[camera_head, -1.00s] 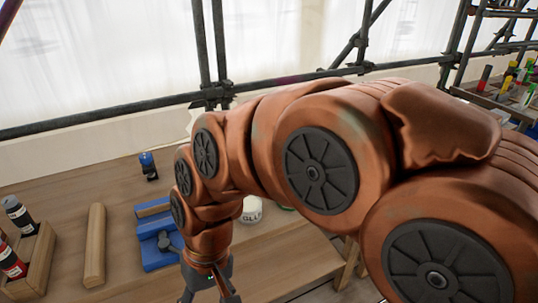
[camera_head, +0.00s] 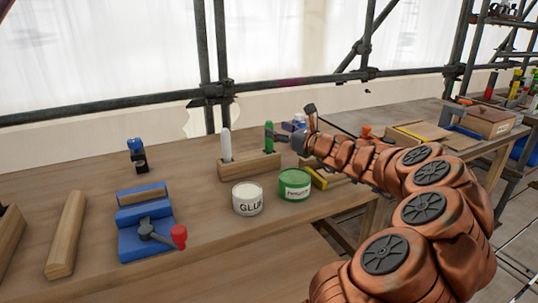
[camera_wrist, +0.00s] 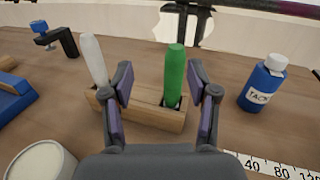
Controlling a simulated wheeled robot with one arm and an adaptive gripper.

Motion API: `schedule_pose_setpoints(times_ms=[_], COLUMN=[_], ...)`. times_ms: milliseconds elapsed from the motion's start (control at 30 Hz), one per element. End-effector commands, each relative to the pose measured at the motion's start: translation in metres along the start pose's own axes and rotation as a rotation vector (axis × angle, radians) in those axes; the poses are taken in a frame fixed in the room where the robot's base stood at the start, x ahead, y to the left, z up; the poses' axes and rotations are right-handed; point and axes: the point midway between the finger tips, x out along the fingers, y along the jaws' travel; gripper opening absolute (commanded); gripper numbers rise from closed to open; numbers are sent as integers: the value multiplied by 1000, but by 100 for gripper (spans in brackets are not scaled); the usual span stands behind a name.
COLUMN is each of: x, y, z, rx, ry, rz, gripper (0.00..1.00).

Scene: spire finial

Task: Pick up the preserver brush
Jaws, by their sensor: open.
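The brush with a green handle (camera_head: 268,137), which I take for the preserver brush, stands upright in a wooden block holder (camera_head: 248,167). A brush with a white handle (camera_head: 226,144) stands in the same holder at its left. My gripper (camera_wrist: 162,78) is open and empty. In the wrist view the green handle (camera_wrist: 174,72) shows between the two spread fingers, nearer the right one, with no visible contact. The lower end of the brush is hidden inside the holder. In the head view my gripper reaches in from the right of the holder.
A white glue tin (camera_head: 248,199) and a green preserver tin (camera_head: 294,184) stand in front of the holder. A blue tack bottle (camera_wrist: 262,82) stands to the right, near a ruler (camera_wrist: 275,168). A blue clamp tool (camera_head: 146,222) is at the left.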

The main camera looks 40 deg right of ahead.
Motion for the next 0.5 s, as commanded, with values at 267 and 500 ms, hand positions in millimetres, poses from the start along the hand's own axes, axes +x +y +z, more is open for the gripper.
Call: schedule_pose_setpoints(times_ms=[267, 500], x=[4, 24], y=[-22, -21], z=[-8, -9], rx=[51, 48], ry=[-10, -9], rz=[-48, -45], gripper=[59, 59])
